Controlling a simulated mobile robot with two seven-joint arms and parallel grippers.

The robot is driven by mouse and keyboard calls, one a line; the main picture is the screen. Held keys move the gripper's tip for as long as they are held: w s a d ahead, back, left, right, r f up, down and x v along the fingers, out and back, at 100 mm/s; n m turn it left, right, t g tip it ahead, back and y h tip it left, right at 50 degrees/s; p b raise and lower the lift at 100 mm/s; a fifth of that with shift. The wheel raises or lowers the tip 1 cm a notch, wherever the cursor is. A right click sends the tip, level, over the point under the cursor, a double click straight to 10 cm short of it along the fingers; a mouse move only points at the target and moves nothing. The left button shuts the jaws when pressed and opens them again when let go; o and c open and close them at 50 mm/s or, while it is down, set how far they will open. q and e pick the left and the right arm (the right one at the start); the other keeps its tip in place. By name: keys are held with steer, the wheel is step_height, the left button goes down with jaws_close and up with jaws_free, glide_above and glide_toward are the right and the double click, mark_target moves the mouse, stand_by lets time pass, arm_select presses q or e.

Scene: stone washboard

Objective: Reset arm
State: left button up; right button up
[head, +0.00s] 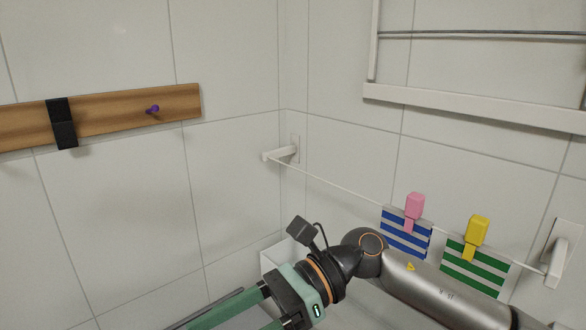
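My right arm comes in from the lower right. Its green gripper (247,321) is at the bottom of the head view, pointing down and to the left. Its two fingers stand apart with a gap between them, and nothing shows in the visible part of the gap. The fingertips are cut off by the lower picture edge. My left arm and gripper are not in view.
A white line at right holds a blue-striped cloth (405,236) with a pink clip (414,207) and a green-striped cloth (473,270) with a yellow clip (477,230), behind my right arm. A wooden rail (110,113) is on the left wall. A white container (276,258) stands behind the gripper.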

steer(key=w+d+m+t+y, duration=0.1)
steer(key=w+m+t+y, duration=0.35)
steer(key=m, duration=0.45)
steer(key=w+d+m+t+y, duration=0.1)
steer(key=w+m+t+y, duration=0.2)
steer(key=m+t+y, duration=0.5)
steer(key=w+d+f+m+t+h, duration=0.35)
steer(key=f+m+t+h, duration=0.3)
steer(key=m, duration=0.55)
steer(key=w+d+f+m+t+h, duration=0.2)
steer(key=d+f+m+t+h, duration=0.3)
steer(key=f+m+h, duration=0.45)
steer(key=s+d+f+m+g+h, duration=0.2)
steer(key=s+d+f+m, duration=0.3)
steer(key=f, duration=0.4)
steer(key=s+d+f+m+g+h, duration=0.3)
steer(key=s+d+f+m, duration=0.2)
steer(key=f, duration=0.4)
steer(key=s+d+f+m+g+h, duration=0.2)
steer(key=s+d+f+m+h, duration=0.1)
steer(key=s+d+f+m, duration=0.2)
steer(key=s+f+m, duration=0.2)
steer(key=s+f, duration=0.2)
steer(key=shift+f, duration=0.3)
